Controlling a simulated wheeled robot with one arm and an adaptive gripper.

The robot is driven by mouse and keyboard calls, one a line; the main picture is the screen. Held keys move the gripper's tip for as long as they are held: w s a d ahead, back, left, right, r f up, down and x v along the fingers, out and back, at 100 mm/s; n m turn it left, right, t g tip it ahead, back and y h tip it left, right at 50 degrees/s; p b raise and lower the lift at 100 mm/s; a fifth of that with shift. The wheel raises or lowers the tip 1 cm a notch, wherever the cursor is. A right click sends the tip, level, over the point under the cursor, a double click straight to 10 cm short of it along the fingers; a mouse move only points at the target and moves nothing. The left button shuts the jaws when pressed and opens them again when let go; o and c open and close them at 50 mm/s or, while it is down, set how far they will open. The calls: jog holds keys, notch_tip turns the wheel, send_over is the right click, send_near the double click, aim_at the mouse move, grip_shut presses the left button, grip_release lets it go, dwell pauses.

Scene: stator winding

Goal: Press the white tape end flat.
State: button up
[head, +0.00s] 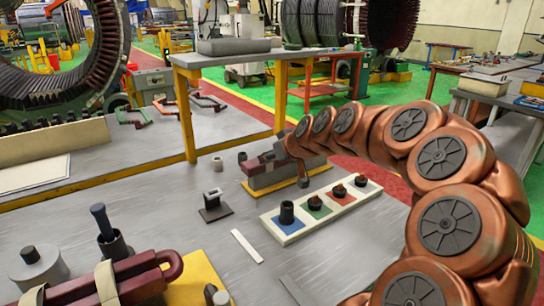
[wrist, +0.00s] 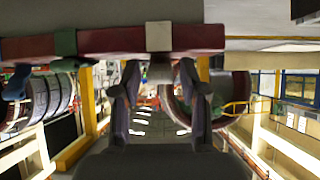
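In the wrist view a dark red bar (wrist: 100,42) crosses the top of the picture, with a white tape band (wrist: 159,36) around it near the middle. A small grey piece (wrist: 160,71) shows just below the band; I cannot tell whether it is the tape end. My gripper (wrist: 159,76) is open, its two fingertips apart on either side of that piece, close to the bar. In the head view my arm reaches in from the right to a dark red bar (head: 262,163) on a yellow-edged base. The fingers are too small to make out there.
A white tray (head: 290,236) with coloured squares holds several dark parts. A pale strip (head: 247,246) lies on the grey table (head: 185,255). A larger maroon bar (head: 135,266) with pale bands (head: 106,283) is at front left. A small dark stand (head: 215,208) sits mid-table.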

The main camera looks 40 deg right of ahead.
jog(key=shift+o, duration=0.3)
jog(key=v, duration=1.2)
jog(key=shift+c, duration=0.2)
